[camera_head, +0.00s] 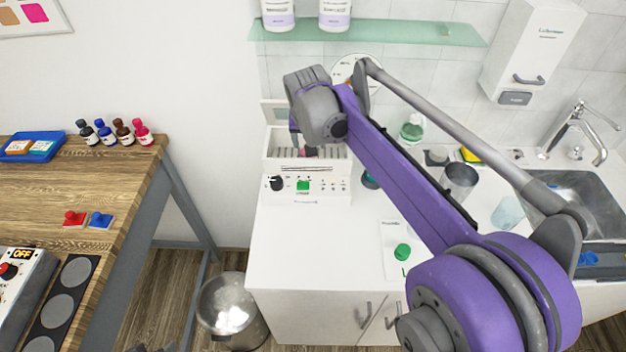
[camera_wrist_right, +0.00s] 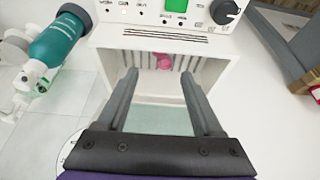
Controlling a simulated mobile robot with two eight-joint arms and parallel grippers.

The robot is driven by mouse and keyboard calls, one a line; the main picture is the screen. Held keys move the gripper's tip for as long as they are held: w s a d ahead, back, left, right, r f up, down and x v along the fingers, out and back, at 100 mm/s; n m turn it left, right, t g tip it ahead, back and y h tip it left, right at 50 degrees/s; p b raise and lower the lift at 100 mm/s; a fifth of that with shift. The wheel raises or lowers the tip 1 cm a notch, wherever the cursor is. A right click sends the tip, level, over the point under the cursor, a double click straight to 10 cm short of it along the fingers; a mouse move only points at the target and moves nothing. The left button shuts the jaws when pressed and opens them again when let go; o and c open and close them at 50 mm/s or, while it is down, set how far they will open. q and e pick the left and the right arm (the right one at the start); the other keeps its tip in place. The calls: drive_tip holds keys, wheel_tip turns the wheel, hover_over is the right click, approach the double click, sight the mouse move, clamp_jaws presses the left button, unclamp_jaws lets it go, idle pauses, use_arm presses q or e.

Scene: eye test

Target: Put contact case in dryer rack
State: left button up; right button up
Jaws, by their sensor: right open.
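The dryer rack is a white box unit (camera_head: 309,174) with a knob and green button, on the white counter in the head view. In the right wrist view its slotted compartment (camera_wrist_right: 134,61) faces me. The right hand partly hides the rack in the head view. Dark tips at the bottom edge may be my left gripper (camera_head: 152,348).
A teal bottle (camera_wrist_right: 55,40) stands beside the rack. A metal cup (camera_head: 459,180) and sink (camera_head: 590,205) are further right. A glass shelf (camera_head: 370,32) hangs above. A wooden table (camera_head: 60,190) with small bottles is left, a metal bin (camera_head: 228,305) below.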

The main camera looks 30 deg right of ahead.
drive_tip(key=s+a+f+n, duration=0.2)
drive_tip(key=s+a+f, duration=0.2)
drive_tip(key=s, duration=0.4)
drive_tip(key=s+a+f+n+t+y, duration=0.1)
drive_tip(key=s+a+f, duration=0.3)
drive_tip(key=s, duration=0.4)
drive_tip(key=s+a+f+n+y, duration=0.1)
drive_tip(key=s+a+f+n, duration=0.2)
drive_tip(key=s, duration=0.6)
drive_tip(key=shift+a+f+t, duration=0.3)
drive_tip(key=shift+a+f, duration=0.2)
drive_tip(key=shift+a, duration=0.1)
drive_tip(key=shift+w, duration=0.1)
